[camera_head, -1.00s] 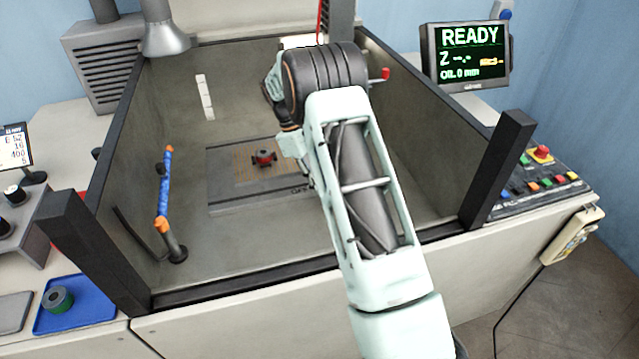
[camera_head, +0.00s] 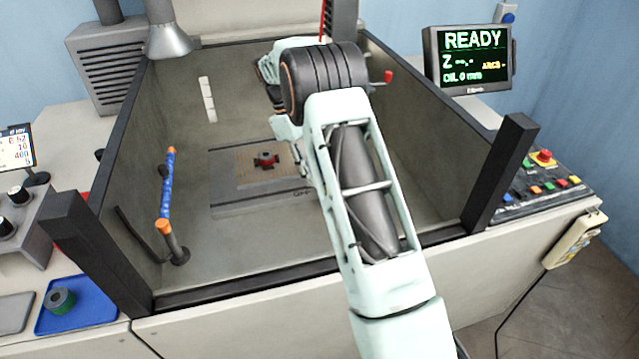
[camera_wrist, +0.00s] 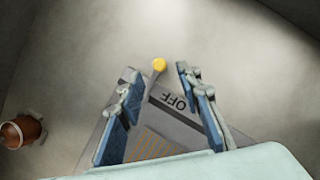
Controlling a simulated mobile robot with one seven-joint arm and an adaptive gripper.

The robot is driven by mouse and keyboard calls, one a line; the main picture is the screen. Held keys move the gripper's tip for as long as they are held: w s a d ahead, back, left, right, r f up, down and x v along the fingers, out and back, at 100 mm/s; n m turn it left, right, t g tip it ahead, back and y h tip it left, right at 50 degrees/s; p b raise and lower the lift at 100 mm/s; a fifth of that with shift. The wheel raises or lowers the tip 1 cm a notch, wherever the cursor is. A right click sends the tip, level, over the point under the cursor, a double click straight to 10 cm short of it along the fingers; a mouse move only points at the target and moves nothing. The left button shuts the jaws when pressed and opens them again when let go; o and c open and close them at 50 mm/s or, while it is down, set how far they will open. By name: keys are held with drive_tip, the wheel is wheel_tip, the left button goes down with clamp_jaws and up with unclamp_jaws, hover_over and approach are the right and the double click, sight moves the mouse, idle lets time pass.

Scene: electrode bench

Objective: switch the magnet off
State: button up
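The magnetic chuck (camera_head: 235,203) is a flat grey plate on the tank floor with an orange-lined top. A dark part with a red base sits on it. In the wrist view, the chuck (camera_wrist: 182,128) shows an OFF label, upside down. A round yellow knob (camera_wrist: 159,65) is at its edge, seen from above. My gripper (camera_wrist: 157,78) is open, with its blue-padded fingers apart on either side of the knob and label in the picture. I cannot tell whether they touch. In the head view, my arm hides the knob and most of the gripper.
Tank walls surround the chuck, with a dark front post (camera_head: 497,172) at right. A blue and orange jointed nozzle (camera_head: 167,200) stands at the tank's left; its orange end (camera_wrist: 22,131) shows in the wrist view. The monitor (camera_head: 468,60) reads READY. The tank floor around the chuck is mostly clear.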

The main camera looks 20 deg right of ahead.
drive_tip(key=v, duration=0.6)
drive_tip(key=shift+r, duration=0.3)
drive_tip(key=shift+w+a+r, duration=0.1)
drive_tip(key=shift+w+a, duration=0.05)
